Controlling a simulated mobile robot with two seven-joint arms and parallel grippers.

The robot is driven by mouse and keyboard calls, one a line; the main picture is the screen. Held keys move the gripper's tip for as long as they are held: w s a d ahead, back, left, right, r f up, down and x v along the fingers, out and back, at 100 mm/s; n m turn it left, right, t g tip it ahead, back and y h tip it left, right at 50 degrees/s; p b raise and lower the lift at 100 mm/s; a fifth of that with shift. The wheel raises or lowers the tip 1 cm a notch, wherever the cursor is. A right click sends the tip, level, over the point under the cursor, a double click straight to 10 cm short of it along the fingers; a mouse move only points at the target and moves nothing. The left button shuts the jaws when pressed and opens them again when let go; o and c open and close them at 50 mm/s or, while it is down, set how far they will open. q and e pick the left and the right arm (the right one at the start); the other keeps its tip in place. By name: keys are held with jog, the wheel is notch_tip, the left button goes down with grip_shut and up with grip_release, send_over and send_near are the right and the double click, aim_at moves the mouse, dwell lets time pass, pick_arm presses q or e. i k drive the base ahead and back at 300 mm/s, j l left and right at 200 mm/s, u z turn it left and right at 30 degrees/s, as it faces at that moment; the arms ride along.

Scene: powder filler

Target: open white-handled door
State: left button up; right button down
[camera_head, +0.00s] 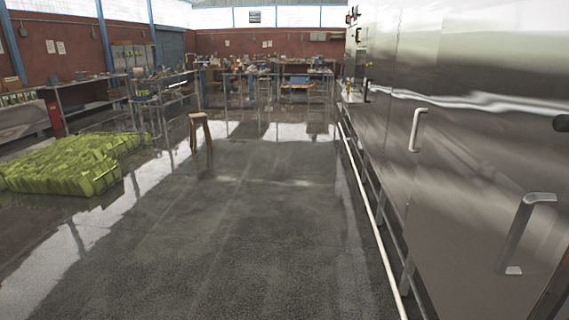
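The powder filler (450,190) is a long shiny metal cabinet along the right side, with several door panels. A white handle (416,130) stands upright on one panel, to the right of the picture's middle; its door looks closed. A grey metal handle (524,235) sits nearer, at the lower right. A black handle (367,91) is farther along the cabinet. Neither of my grippers shows in this view, and nothing touches the white handle.
The wet, reflective floor (230,240) is open ahead. A white pipe (368,205) runs low along the cabinet's base. A wooden stool (200,130) stands mid-floor, and a yellow-green stack (65,165) lies at left. Cluttered workbenches (285,80) line the back.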

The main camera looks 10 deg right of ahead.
aim_at(421, 20)
jog(key=i+j, duration=0.15)
jog(key=i, duration=1.1)
jog(key=i+l+z, duration=0.1)
jog(key=i+z, duration=0.5)
jog(key=z, duration=0.15)
jog(key=i+z, duration=0.35)
jog(key=k+j, duration=0.05)
jog(key=k, duration=0.05)
